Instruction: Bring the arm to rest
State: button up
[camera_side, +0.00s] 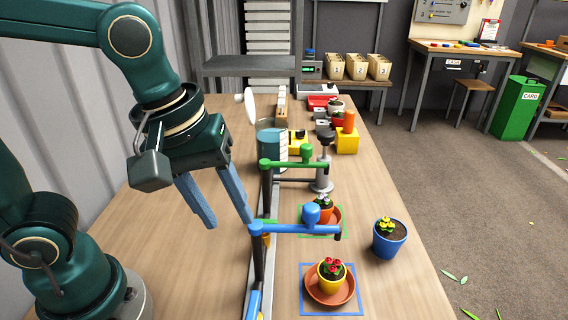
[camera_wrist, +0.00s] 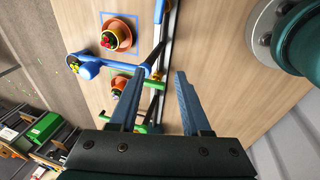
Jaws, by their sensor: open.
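My gripper (camera_side: 222,204) is open and empty, its two blue fingers apart and pointing down above the wooden table (camera_side: 175,240). It hangs to the left of the rail with the blue and green arms. In the wrist view my gripper (camera_wrist: 154,98) also shows nothing between its fingers. A yellow pot with red flowers (camera_side: 331,274) stands on an orange saucer (camera_side: 313,290) inside a blue square outline. An orange pot with white flowers (camera_side: 322,212) stands beyond it in a green outline. A blue pot with yellow flowers (camera_side: 389,240) stands near the table's right edge.
A blue swing arm (camera_side: 290,229) and a green swing arm (camera_side: 290,163) reach right from the rail. A grey stand (camera_side: 322,175), a yellow block (camera_side: 347,141) and other items crowd the table's far end. The table left of the rail is clear.

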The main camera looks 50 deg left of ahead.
jog(key=s+a+m+t, duration=0.2)
jog(key=a+m, duration=0.3)
jog(key=m, duration=0.4)
jog(key=shift+s+a+f+t+y, duration=0.25)
jog(key=shift+s+a+t+y, duration=0.1)
jog(key=shift+t+y, duration=0.05)
dwell(0.4)
